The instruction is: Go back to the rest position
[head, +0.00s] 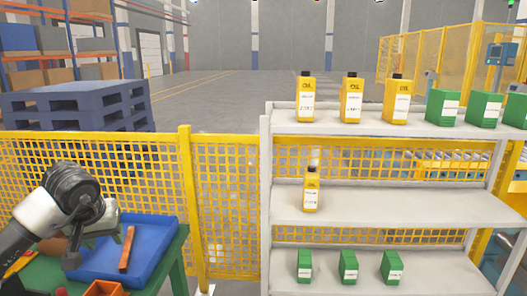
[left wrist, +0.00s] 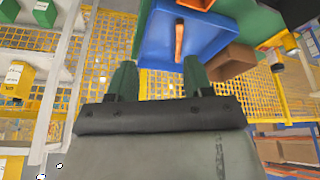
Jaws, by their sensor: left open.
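My left gripper (head: 98,250) is at the lower left of the head view, over the blue tray (head: 155,243) on a green table. In the left wrist view its two green fingers (left wrist: 158,76) stand apart with nothing between them. An orange-brown bar (head: 126,249) lies in the tray, apart from the fingers. The bar (left wrist: 179,40) and the tray (left wrist: 152,52) show beyond the fingertips in the left wrist view. My right gripper is in neither view.
A shelf rack (head: 400,205) on the right holds yellow oil bottles and green boxes. A yellow mesh fence (head: 225,205) stands behind the table. An orange bin (head: 104,289) sits at the table's front. Blue pallets (head: 75,108) are behind the fence.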

